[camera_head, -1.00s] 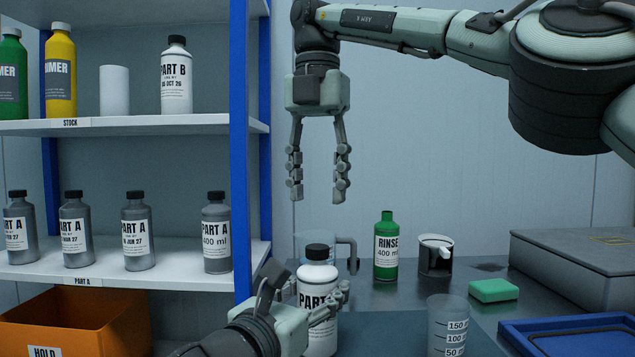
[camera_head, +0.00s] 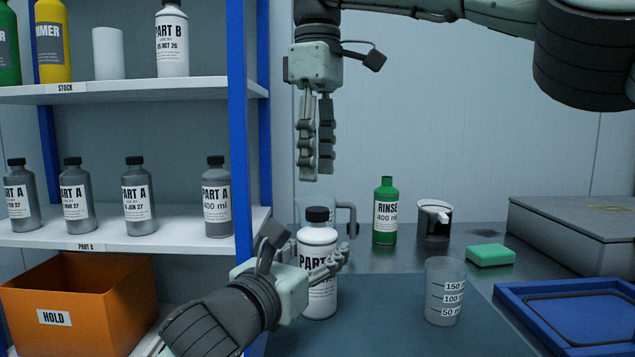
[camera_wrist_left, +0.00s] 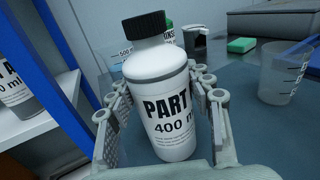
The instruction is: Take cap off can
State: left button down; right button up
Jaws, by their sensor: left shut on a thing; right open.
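A white can (camera_head: 318,290) with a black cap (camera_head: 317,214) stands upright on the dark mat. Its label starts with "PART"; the rest is partly hidden. In the left wrist view the white can (camera_wrist_left: 172,120) fills the middle, with its black cap (camera_wrist_left: 145,24) on top and "400 ml" readable. My left gripper (camera_head: 306,258) is shut on the can's body from the side, one finger on each side, below the cap. My right gripper (camera_head: 316,174) hangs above the cap, fingers pointing down, open and empty, clear of the can. Its fingers overlap in this view.
A clear beaker (camera_head: 444,292) stands right of the can. A green rinse bottle (camera_head: 386,212), a dark cup (camera_head: 434,222) and a green sponge (camera_head: 490,254) are behind. A blue tray (camera_head: 510,300) lies right. Shelves with bottles and a blue post (camera_head: 238,130) stand left.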

aim_at(317, 209)
jog(key=shift+f, duration=3.05)
